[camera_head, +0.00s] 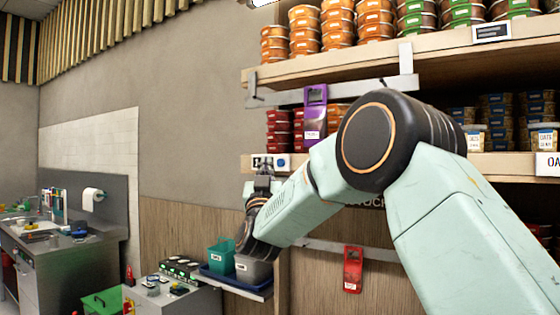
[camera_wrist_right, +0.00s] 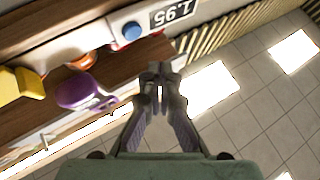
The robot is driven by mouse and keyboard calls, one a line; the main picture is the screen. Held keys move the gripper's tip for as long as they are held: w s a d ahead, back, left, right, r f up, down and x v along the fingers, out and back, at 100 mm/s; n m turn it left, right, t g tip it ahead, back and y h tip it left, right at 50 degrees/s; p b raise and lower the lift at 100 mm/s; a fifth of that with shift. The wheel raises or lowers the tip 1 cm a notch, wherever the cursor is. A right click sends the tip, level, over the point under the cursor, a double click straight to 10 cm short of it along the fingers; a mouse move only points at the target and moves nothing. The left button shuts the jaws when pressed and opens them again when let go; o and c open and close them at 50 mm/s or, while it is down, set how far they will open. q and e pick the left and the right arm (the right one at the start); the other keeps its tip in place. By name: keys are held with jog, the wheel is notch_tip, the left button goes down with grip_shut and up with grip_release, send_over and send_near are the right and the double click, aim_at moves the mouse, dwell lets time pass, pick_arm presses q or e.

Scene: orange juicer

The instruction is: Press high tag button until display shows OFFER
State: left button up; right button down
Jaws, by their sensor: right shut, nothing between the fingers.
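A price tag (camera_head: 262,162) with a blue button (camera_head: 282,162) sits at the left end of the middle shelf's front edge. In the wrist view the tag's dark display (camera_wrist_right: 174,12) reads 1.95, and its round blue button (camera_wrist_right: 132,31) is beside the digits. My right gripper (camera_head: 264,168) is shut and empty, just in front of and below this tag. In the wrist view its closed fingertips (camera_wrist_right: 160,70) are near the button, seemingly apart from it. My left gripper is not in view.
A purple handheld device (camera_head: 315,112) hangs above the middle shelf, and a red one (camera_head: 353,269) hangs below. Stacked tubs (camera_head: 337,25) fill the upper shelf. Another tag (camera_head: 492,31) is on the upper shelf edge. Teal and grey bins (camera_head: 221,256) stand below my gripper.

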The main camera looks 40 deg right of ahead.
aim_at(281, 163)
jog(key=d, duration=0.1)
jog(key=w+d, duration=0.1)
jog(key=shift+d, duration=0.4)
jog(key=shift+w+d, duration=0.1)
dwell(1.2)
jog(key=shift+w+d, duration=0.15)
jog(key=shift+d, duration=0.15)
jog(key=shift+w+d, duration=0.15)
jog(key=shift+d, duration=0.25)
dwell(0.9)
jog(key=shift+a, duration=0.1)
jog(key=shift+s+a+b, duration=0.35)
jog(key=shift+a+b, duration=0.1)
jog(key=shift+a, duration=0.25)
